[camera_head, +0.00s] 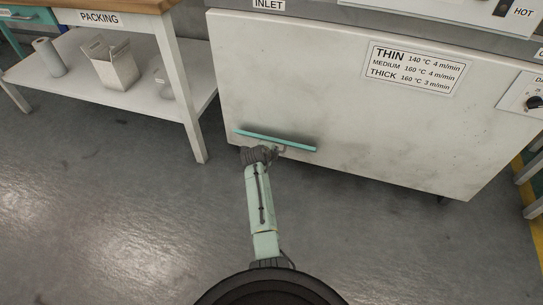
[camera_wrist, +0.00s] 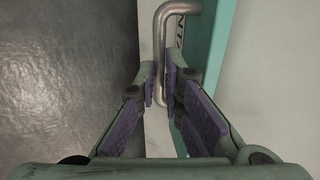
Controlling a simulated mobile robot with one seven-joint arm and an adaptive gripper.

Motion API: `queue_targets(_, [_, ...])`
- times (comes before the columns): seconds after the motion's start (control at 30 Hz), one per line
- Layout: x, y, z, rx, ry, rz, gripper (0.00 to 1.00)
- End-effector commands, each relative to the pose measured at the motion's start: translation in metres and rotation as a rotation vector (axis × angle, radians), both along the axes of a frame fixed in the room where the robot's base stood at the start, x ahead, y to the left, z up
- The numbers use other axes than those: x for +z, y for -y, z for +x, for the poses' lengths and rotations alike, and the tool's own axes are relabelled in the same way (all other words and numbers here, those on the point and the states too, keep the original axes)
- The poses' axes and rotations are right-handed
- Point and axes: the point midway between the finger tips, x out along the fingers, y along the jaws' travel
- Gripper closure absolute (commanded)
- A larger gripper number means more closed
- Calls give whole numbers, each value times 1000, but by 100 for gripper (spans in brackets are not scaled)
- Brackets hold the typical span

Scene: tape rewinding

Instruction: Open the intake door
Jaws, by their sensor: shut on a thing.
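The intake door shows as a long teal strip (camera_head: 276,140) low on the white front panel of the machine. In the wrist view the teal surface (camera_wrist: 212,50) runs beside a white label with partly hidden letters. A bent metal handle (camera_wrist: 162,42) stands out in front of it. My gripper (camera_head: 262,154) is at the strip, near its middle. In the wrist view my gripper (camera_wrist: 160,84) has its purple-padded fingers closed on the handle's straight bar. The handle is mostly hidden in the head view. I cannot tell how far the door stands open.
The machine's white front panel (camera_head: 330,80) fills the upper middle. A packing table (camera_head: 185,75) with a lower shelf stands at the left. Grey floor (camera_head: 120,220) is free in front. A yellow floor line (camera_head: 522,185) runs at the right.

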Motion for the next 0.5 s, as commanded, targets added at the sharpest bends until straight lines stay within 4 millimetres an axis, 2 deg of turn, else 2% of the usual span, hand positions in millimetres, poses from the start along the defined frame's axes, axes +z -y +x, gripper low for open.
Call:
queue_targets(0.37, [2, 1, 2, -1, 7, -1, 100])
queue_targets(0.4, [2, 1, 2, -1, 7, -1, 90])
queue_targets(0.5, [2, 1, 2, -1, 7, -1, 84])
